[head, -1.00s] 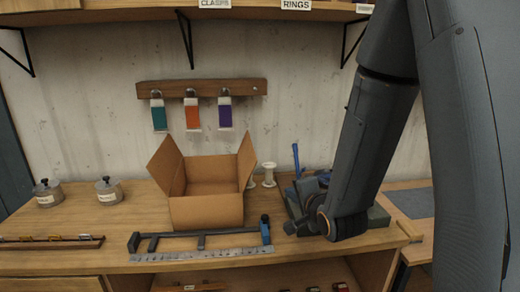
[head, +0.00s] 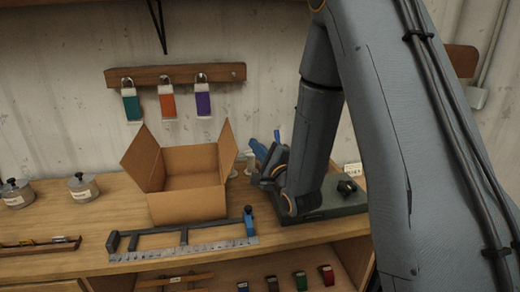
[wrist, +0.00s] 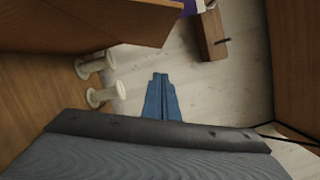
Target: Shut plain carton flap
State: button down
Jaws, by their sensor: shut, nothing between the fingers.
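The plain brown carton (head: 187,207) stands open on the workbench. Its left flap (head: 143,160) and right flap (head: 227,150) are raised and lean outward, and I can see inside between them. My gripper (head: 254,146) is just right of the right flap, with a small gap in the head view. In the wrist view its blue fingers (wrist: 160,78) are together with nothing between them. A brown carton panel (wrist: 95,22) fills the upper left there, apart from the fingers.
White spools (wrist: 105,95) stand beside the carton. A dark green block (head: 325,203) lies under my arm. Lidded tins (head: 82,188) stand left. Coloured tags (head: 166,103) hang behind.

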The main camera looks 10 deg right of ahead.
aim_at(226, 146)
jog(key=shift+w+a+r+p, duration=0.3)
jog(key=shift+w+a+p, duration=0.2)
jog(key=shift+a, duration=0.25)
jog(key=shift+w+a+r+p, duration=0.35)
jog(key=shift+w+a+p, duration=0.15)
jog(key=shift+a, duration=0.3)
jog(key=shift+w+a+r+p, duration=0.3)
jog(key=shift+w+a+p, duration=0.2)
jog(key=shift+a, duration=0.25)
